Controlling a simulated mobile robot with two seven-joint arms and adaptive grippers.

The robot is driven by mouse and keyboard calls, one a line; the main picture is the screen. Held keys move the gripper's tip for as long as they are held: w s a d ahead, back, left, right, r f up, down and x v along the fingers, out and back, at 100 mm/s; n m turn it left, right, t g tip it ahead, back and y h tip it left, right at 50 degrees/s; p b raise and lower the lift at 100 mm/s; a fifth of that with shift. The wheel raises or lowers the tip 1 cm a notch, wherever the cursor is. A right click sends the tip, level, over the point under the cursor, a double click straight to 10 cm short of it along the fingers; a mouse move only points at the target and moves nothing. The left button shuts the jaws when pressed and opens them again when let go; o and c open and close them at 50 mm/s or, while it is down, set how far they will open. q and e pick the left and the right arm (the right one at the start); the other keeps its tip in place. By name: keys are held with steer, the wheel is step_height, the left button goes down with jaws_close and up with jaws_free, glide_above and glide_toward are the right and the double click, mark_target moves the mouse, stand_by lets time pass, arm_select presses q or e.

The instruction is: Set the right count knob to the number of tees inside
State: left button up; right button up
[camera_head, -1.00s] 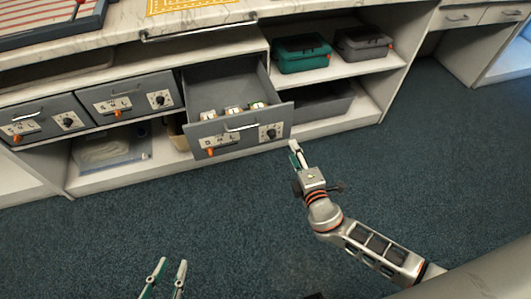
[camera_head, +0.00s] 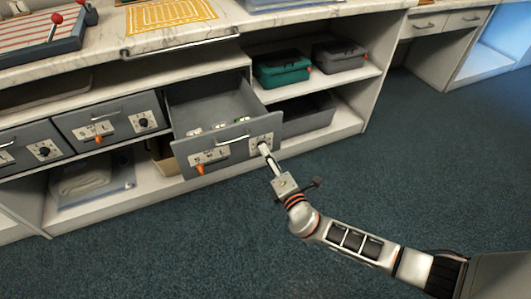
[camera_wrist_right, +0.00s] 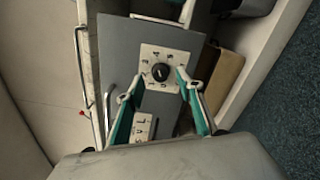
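The grey drawer (camera_head: 228,150) at the right end of the row is pulled open. Its front carries a white plate with a black count knob, hidden behind my right gripper in the head view; the wrist view shows the knob (camera_wrist_right: 161,72) ringed by numbers. I cannot read its pointer setting. Several small white and green items (camera_head: 218,126) lie inside the drawer, too small to identify or count as tees. My right gripper (camera_head: 263,150) is at the knob plate. In the wrist view its fingers (camera_wrist_right: 158,82) are apart, one toward each side of the knob. My left gripper is out of view.
An orange lever (camera_head: 199,169) and letter plate are on the same drawer front. A shut drawer (camera_head: 108,122) with its own knob stands to the left. A teal case (camera_head: 281,69) and a grey case (camera_head: 338,55) sit on the right shelf. The carpet (camera_head: 430,180) is clear.

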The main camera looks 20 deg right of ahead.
steer(key=shift+w, duration=0.95)
jaws_close()
steer(key=shift+n, duration=0.3)
steer(key=n, duration=0.8)
